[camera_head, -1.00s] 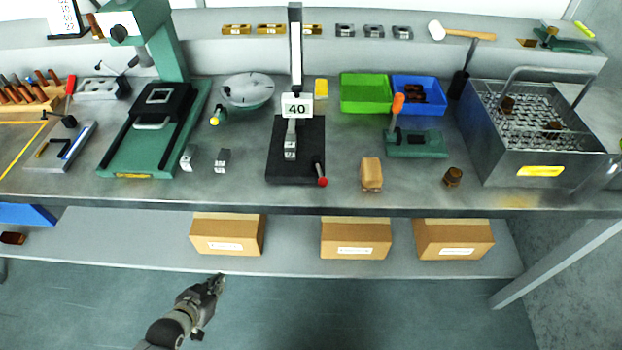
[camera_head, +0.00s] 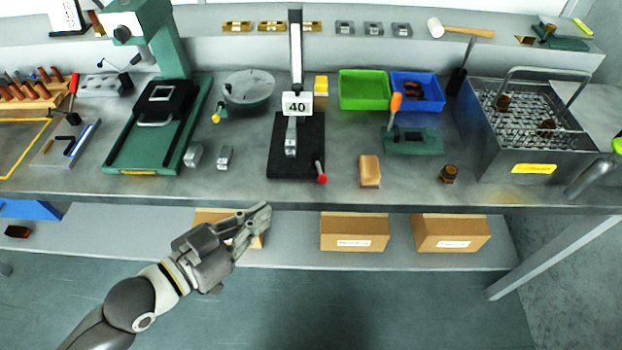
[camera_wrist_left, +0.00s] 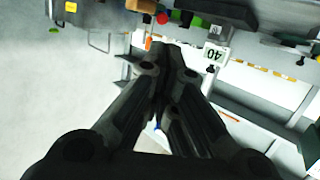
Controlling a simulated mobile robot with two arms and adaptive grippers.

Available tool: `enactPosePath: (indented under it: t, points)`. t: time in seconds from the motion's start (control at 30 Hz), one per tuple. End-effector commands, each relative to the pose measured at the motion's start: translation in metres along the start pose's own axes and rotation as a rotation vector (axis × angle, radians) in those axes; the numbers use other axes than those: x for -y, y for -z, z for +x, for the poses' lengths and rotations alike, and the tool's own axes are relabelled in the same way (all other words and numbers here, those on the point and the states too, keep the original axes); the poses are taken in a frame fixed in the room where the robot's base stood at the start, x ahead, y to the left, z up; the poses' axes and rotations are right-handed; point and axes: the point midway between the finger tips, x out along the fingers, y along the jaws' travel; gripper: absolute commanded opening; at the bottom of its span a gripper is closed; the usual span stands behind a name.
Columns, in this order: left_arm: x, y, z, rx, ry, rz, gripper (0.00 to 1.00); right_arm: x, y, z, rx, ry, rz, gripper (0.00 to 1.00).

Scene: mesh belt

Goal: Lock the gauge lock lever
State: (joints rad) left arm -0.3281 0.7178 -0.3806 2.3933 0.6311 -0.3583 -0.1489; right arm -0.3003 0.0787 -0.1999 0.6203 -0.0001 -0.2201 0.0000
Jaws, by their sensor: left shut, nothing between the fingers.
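The height gauge (camera_head: 296,140) stands mid-bench on a black base, with a grey upright column and a white "40" tag (camera_head: 297,106). A lever with a red knob (camera_head: 321,178) sticks out at the base's front right corner. My left gripper (camera_head: 262,212) is shut and empty, in front of the bench's front edge, left of and nearer than the red knob. It touches nothing that I can see. In the left wrist view, the shut fingers (camera_wrist_left: 168,55) fill the middle, with the red knob (camera_wrist_left: 162,18) and the "40" tag (camera_wrist_left: 213,54) beyond them. My right gripper is not in view.
A tan block (camera_head: 369,171) and a small brown part (camera_head: 449,174) lie right of the gauge. Two small metal blocks (camera_head: 224,157) lie to its left. A green stand (camera_head: 150,150) is further left, a wire-mesh basket (camera_head: 530,140) at right. Cardboard boxes (camera_head: 354,232) sit on the lower shelf.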

Motion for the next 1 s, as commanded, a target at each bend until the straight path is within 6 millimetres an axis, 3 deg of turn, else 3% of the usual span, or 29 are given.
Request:
enactPosePath:
  t: [0.3,0.47,1.0]
  points:
    - [0.0,0.0,0.001,0.0,0.001,-0.001,0.0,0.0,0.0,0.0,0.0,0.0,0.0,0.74]
    - [0.001,0.001,0.012,-0.001,0.003,-0.001,0.0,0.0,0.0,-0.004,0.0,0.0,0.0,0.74]
    - [0.001,0.002,0.108,0.0,0.001,-0.002,0.0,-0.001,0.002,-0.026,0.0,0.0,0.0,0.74]
